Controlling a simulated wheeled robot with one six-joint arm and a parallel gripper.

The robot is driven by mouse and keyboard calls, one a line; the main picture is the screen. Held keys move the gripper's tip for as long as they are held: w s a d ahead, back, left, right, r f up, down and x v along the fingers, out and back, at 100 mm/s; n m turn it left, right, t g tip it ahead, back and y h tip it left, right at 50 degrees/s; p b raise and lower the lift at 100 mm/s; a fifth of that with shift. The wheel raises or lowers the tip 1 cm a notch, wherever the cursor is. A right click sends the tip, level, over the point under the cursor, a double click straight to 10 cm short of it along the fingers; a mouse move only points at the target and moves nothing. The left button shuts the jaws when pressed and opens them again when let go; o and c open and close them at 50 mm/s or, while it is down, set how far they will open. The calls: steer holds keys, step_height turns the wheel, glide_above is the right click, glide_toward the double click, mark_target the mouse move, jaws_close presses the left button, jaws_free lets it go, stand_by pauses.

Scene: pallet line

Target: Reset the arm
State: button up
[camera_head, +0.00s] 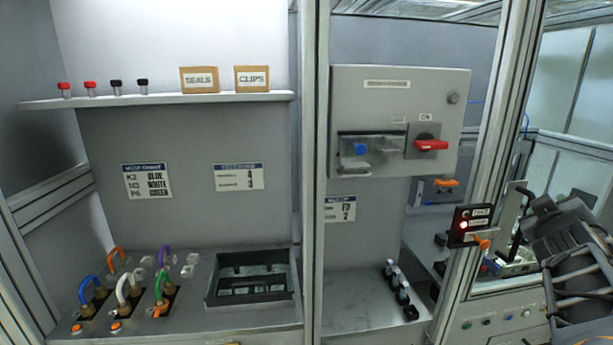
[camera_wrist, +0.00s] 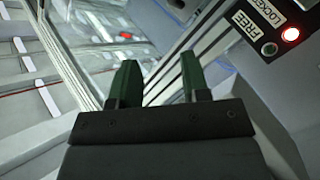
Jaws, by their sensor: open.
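My arm (camera_head: 575,255) is at the right edge of the head view, bent, with its dark links in front of the right-hand part of the station. My gripper (camera_wrist: 158,82) shows in the wrist view with two green fingers apart and nothing between them. Beyond the fingers are a metal frame post and a blurred clear panel. A dark box with a lit red lamp (camera_wrist: 290,34) and labels FREE and LOCKED is at the upper right of the wrist view. The gripper's fingertips cannot be made out in the head view.
A grey cabinet (camera_head: 355,85) with a red handle (camera_head: 431,145) hangs at the centre. A frame post (camera_head: 480,150) and a small lamp box (camera_head: 470,222) stand left of my arm. Coloured hoses (camera_head: 130,285) and a black tray (camera_head: 250,298) are on the left bench.

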steer(key=s+a+f+m+g+y, duration=0.25)
steer(key=a+f, duration=0.25)
steer(key=f, duration=0.4)
steer(key=s+a+f+m+g+y, duration=0.2)
steer(key=a+f+g+y, duration=0.15)
steer(key=a+f, duration=0.35)
steer(key=s+a+f+n+g+y, duration=0.1)
steer(key=s+a+f+y, duration=0.1)
steer(key=a, duration=0.7)
steer(key=s+a+f+n+g+y, duration=0.2)
steer(key=s+a+f, duration=0.1)
steer(key=a+f, duration=0.4)
steer(key=shift+s+a+y, duration=0.4)
steer(key=shift+a, duration=0.7)
